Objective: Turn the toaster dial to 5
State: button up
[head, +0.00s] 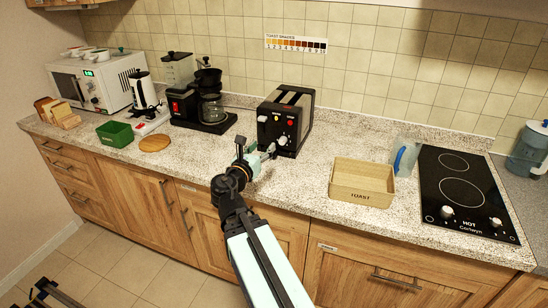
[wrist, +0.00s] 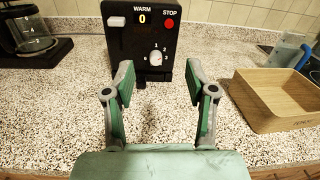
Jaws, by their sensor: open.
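The black toaster (head: 286,118) stands on the speckled counter against the back wall. In the wrist view its front panel (wrist: 122,42) faces me, with a white dial (wrist: 156,57) low on the right, ringed by small numbers. The dial's pointer setting is too small to read surely. My gripper (wrist: 158,88) is open and empty, its green-padded fingers spread in front of and below the dial, apart from it. In the head view my gripper (head: 262,153) is before the toaster.
A wooden TOAST box (head: 362,194) stands right of the toaster, with a clear jug (head: 404,160) and black hob (head: 465,190) beyond. A coffee maker (head: 208,108) stands left. A toast shade chart (head: 296,43) hangs behind. Counter in front is clear.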

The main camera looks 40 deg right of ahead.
aim_at(281, 143)
notch_tip(281, 143, down, 8)
jog(key=b, duration=0.6)
jog(key=shift+w+a+f, duration=0.15)
jog(key=shift+f, duration=0.1)
jog(key=shift+w+d+r+p, duration=0.35)
jog(key=shift+d+p, duration=0.25)
jog(key=shift+p, duration=0.5)
jog(key=shift+p+x, duration=0.75)
jog(key=shift+p, duration=0.3)
jog(key=x, duration=0.5)
jog(key=p+x, duration=0.1)
jog(key=x, duration=0.8)
jog(key=shift+w+d+f+p, duration=0.2)
jog(key=shift+d+f+p, duration=0.1)
jog(key=shift+f, duration=0.05)
grip_shut()
